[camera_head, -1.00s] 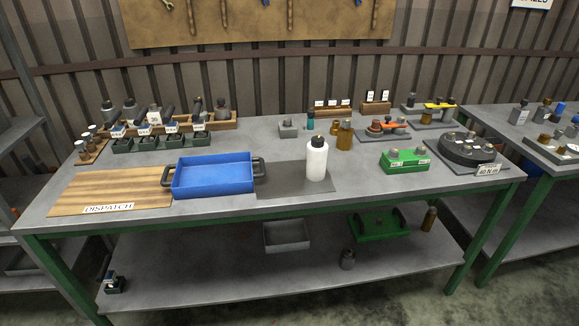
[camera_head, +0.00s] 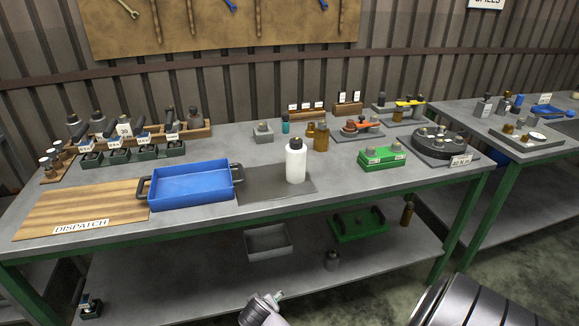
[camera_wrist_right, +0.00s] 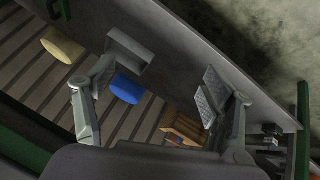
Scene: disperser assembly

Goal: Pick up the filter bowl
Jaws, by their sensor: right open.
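I cannot tell for sure which part is the filter bowl. Amber-brown cylinders (camera_head: 321,138) stand upright near the back middle of the bench, and a similar one (camera_head: 407,214) stands at the right of the lower shelf. My right gripper (camera_wrist_right: 157,75) is open in the right wrist view, with nothing between its fingers. Behind its fingers that view shows a blue round part (camera_wrist_right: 126,88), a tan round part (camera_wrist_right: 63,48) and a grey block (camera_wrist_right: 129,50). My left gripper is not in view.
The bench holds a blue tray (camera_head: 190,201), a wooden dispatch board (camera_head: 75,212), a white bottle (camera_head: 296,160) on a dark mat (camera_head: 262,181), a green box (camera_head: 381,158) and a dark round fixture (camera_head: 440,143). The lower shelf holds a grey bin (camera_head: 267,255) and a green tray (camera_head: 358,235).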

